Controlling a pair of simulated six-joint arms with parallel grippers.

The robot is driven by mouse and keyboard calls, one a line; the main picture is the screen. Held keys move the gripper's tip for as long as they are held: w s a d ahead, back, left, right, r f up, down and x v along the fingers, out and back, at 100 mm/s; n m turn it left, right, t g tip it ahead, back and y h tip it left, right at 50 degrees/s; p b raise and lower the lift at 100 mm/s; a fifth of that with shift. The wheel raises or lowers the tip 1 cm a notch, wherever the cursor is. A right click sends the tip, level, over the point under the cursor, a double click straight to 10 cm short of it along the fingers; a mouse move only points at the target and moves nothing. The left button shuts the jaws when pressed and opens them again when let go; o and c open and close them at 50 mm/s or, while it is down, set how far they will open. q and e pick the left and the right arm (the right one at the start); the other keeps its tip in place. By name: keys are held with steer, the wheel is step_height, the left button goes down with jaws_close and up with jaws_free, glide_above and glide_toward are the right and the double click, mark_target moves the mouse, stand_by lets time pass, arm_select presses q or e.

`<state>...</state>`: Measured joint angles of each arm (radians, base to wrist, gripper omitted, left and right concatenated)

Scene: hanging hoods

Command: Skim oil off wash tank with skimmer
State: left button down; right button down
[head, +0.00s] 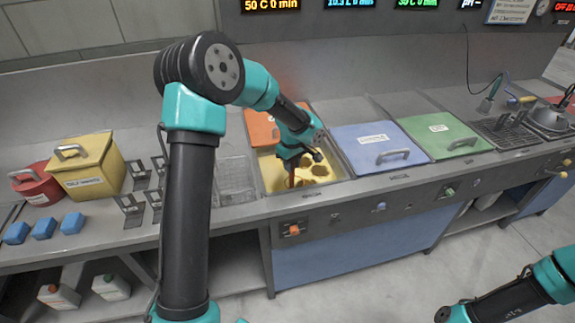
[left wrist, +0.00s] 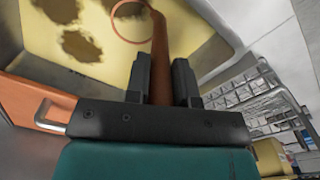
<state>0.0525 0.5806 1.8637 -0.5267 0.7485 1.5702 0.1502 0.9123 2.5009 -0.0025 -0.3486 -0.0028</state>
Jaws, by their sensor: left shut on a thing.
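The open wash tank (head: 337,161) has pale yellow liquid with several brown oil patches (head: 318,170) on it. The patches also show in the left wrist view (left wrist: 82,45). My left gripper (head: 290,160) reaches down over the left part of the tank. It is shut on the orange-brown handle of the skimmer (head: 291,180). In the left wrist view, the handle (left wrist: 160,60) stands between the fingers (left wrist: 162,85), and a thin orange ring (left wrist: 118,28) shows at its far end over the yellow liquid. I cannot tell how deep the ring sits.
The tank's orange lid (head: 258,128) is raised behind it. Blue (head: 362,146) and green (head: 442,133) lids cover the tanks to the right. A wire basket (head: 235,178) stands left of the tank. A yellow box (head: 92,172) and blue blocks (head: 43,228) are farther left.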

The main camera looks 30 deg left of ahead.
arm_select(q)
steer(key=shift+w+d, duration=0.9)
steer(key=shift+d, duration=0.3)
steer(key=shift+w+d, duration=0.9)
steer(key=shift+d, duration=0.3)
steer(key=s+a, duration=0.3)
steer(key=shift+a, duration=0.1)
steer(key=w, duration=0.7)
steer(key=shift+d, duration=0.35)
steer(key=shift+w, duration=0.15)
